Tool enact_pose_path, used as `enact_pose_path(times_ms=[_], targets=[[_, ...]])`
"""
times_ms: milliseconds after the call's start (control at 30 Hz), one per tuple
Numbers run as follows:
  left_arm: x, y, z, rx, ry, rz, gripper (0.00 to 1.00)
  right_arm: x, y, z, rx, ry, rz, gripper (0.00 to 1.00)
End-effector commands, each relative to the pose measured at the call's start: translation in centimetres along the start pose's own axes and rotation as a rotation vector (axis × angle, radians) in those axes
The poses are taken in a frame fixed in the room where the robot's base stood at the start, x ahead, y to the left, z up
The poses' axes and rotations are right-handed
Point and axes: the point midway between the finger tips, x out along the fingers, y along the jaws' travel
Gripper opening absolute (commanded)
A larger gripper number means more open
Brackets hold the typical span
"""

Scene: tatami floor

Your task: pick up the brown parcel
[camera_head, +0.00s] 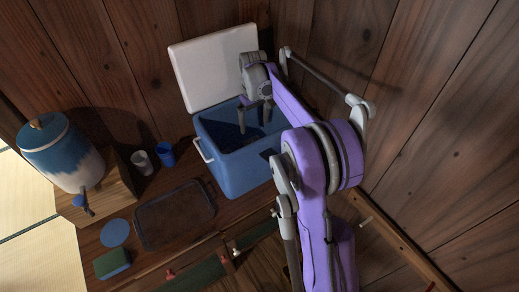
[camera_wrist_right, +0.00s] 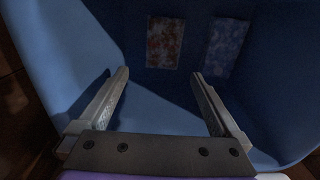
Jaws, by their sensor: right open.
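A blue cooler box (camera_head: 243,172) stands on the wooden counter with its white lid (camera_head: 213,62) open. My right gripper (camera_head: 254,118) reaches down into the cooler's opening, jaws open and empty. In the right wrist view, its open fingers (camera_wrist_right: 160,75) point at the dark blue interior. A flat, mottled reddish-brown packet (camera_wrist_right: 165,42) lies ahead of the fingertips, apart from them. A bluish packet (camera_wrist_right: 229,47) lies to its right. The reddish-brown packet is the only brownish item inside; I cannot tell surely that it is the parcel. My left gripper is out of view.
The cooler walls surround the right gripper, with the raised lid behind it. A dark tray (camera_head: 175,213), a blue cup (camera_head: 165,154), a pale cup (camera_head: 142,163), a blue disc (camera_head: 114,232), a sponge (camera_head: 111,262) and a jug (camera_head: 62,152) stand left. Wooden walls close the corner.

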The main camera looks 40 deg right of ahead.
Motion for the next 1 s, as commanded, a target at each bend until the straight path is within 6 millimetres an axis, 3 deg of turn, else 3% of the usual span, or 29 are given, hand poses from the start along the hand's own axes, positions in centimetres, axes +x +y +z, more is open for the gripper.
enact_pose_path(times_ms=[200, 433, 700, 1000], targets=[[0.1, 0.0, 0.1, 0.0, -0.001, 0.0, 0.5, 3.5, 0.0, 0.0, 0.0, 0.001, 0.0, 1.0], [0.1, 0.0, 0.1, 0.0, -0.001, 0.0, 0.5, 5.2, -0.2, 0.0, 0.0, 0.002, 0.0, 1.0], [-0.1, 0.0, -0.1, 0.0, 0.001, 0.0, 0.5, 9.0, -0.5, -0.1, 0.0, 0.002, 0.001, 1.0], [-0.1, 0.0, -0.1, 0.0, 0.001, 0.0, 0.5, 9.5, -0.5, -0.1, 0.0, 0.002, 0.001, 1.0]])
